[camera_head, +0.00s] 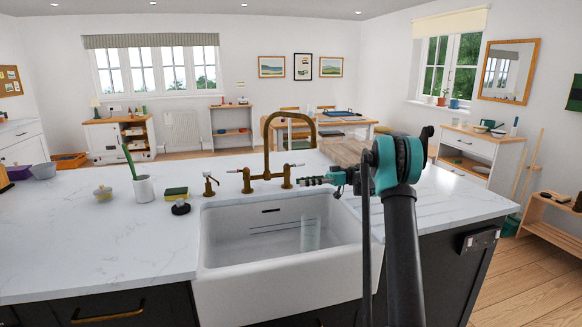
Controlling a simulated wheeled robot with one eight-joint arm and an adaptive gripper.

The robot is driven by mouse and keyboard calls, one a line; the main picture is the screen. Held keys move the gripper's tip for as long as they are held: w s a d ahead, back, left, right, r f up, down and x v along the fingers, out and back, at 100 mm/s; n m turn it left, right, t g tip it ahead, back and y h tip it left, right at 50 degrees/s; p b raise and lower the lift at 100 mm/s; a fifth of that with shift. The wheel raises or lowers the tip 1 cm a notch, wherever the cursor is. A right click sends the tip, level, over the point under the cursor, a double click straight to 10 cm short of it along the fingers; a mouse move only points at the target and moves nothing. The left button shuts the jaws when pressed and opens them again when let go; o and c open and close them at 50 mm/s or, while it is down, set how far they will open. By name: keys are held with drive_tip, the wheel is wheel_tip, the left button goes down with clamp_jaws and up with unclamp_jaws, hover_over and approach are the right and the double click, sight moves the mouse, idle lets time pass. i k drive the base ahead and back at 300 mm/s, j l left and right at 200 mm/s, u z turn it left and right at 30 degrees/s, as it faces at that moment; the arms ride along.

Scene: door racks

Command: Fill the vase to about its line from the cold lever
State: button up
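A clear glass vase (310,234) stands upright in the white sink (290,283), right of its middle. Its line and any water in it are too faint to make out. A brass bridge tap (267,183) with a tall arched spout stands behind the sink. It has a left lever (235,171) and a right lever (294,165) with pale tips; I cannot read which is cold. My gripper (303,182) points left, close beside the tap's right side, just below the right lever. Its fingers are too small to tell whether they are open or touching the tap.
On the white marble counter (75,230), left of the sink, are a white pot (144,189) with a green-handled brush, a sponge (176,193), a dark round item (180,208) and a small brass fitting (210,185). My arm rises across the sink's right side.

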sight(286, 166)
drive_tip(key=k+j, duration=0.1)
drive_tip(key=i+l, duration=0.65)
drive_tip(key=i, duration=0.2)
